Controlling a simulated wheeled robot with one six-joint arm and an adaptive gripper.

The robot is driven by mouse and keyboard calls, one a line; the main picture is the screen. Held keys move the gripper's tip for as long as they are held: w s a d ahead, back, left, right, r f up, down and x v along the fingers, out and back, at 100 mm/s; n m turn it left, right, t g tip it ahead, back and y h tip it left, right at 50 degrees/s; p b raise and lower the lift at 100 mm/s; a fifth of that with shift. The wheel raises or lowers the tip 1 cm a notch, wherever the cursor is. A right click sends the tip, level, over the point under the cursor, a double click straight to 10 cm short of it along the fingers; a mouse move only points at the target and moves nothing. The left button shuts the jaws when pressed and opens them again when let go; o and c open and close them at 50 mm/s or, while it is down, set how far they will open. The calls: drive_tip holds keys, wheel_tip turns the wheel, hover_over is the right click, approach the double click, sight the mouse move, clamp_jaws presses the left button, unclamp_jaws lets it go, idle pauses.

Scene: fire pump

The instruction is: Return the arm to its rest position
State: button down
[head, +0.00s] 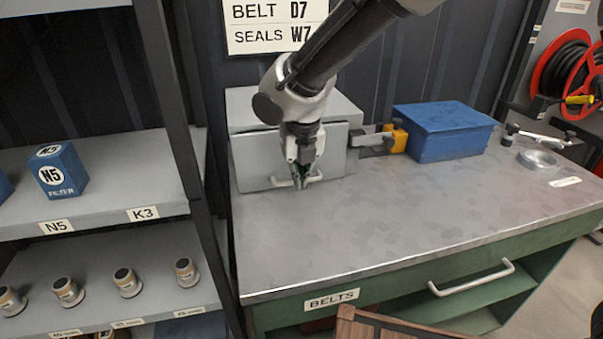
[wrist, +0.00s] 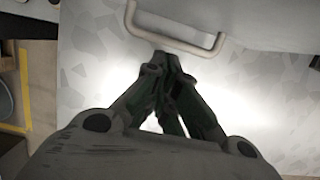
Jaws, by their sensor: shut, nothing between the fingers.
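My gripper (head: 301,182) hangs at the end of my arm, pointing down over the left part of the grey workbench top (head: 400,215). It is just in front of the grey metal box (head: 255,165) and overlaps the box's handle (head: 285,184) in the head view. In the wrist view my gripper (wrist: 165,62) has its fingers together with nothing between them. The handle (wrist: 180,40) shows just beyond the fingertips there; I cannot tell whether they touch. The arm reaches in from the upper right of the head view.
A blue box (head: 445,140) stands at the bench's back, beside a yellow-and-grey vise-like tool (head: 396,138). A shelf rack (head: 110,190) with a blue filter box (head: 62,172) and several small canisters stands left. A red hose reel (head: 570,65) hangs right.

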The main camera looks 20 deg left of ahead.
drive_tip(key=a+v, duration=0.1)
drive_tip(key=v, duration=0.8)
drive_tip(key=s+d+r+n, duration=0.2)
drive_tip(key=d+n, duration=0.8)
drive_tip(key=d, duration=0.8)
drive_tip(key=s+d+r+n+t+h, duration=0.1)
drive_tip(key=s+d+n, duration=0.4)
drive_tip(key=d+n, duration=0.5)
drive_tip(key=s+d+r+n+t, duration=0.1)
drive_tip(key=s+d+r+n, duration=0.2)
drive_tip(key=d+n, duration=0.6)
drive_tip(key=s+d, duration=0.1)
drive_tip(key=d, duration=1.5)
drive_tip(key=shift+d+n, duration=0.3)
drive_tip(key=shift+n, duration=0.1)
